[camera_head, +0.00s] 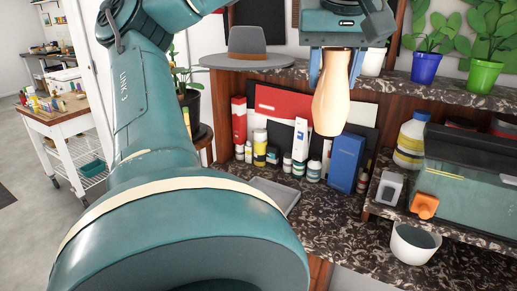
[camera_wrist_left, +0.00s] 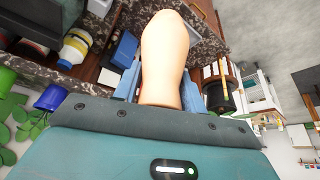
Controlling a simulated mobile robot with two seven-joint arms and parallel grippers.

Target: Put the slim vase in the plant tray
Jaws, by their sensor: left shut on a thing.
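The slim vase (camera_head: 331,104) is peach-coloured and hangs with its narrower end up in my left gripper (camera_head: 335,68), in front of the upper shelf edge. Its blue fingers are shut on both sides of it. In the left wrist view the vase (camera_wrist_left: 165,55) fills the middle, between the fingers (camera_wrist_left: 160,92). A shallow grey tray (camera_head: 277,192) lies on the lower dark counter, below and left of the vase; my left arm hides part of it. I cannot tell for certain that it is the plant tray. My right gripper is not in view.
A blue box (camera_head: 346,160), white box (camera_head: 300,140) and several small bottles stand behind the tray. A grey hat (camera_head: 247,45) and potted plants (camera_head: 425,65) are on the upper shelf. A glass tank (camera_head: 465,185) and white pot (camera_head: 414,243) are right. The counter's middle is clear.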

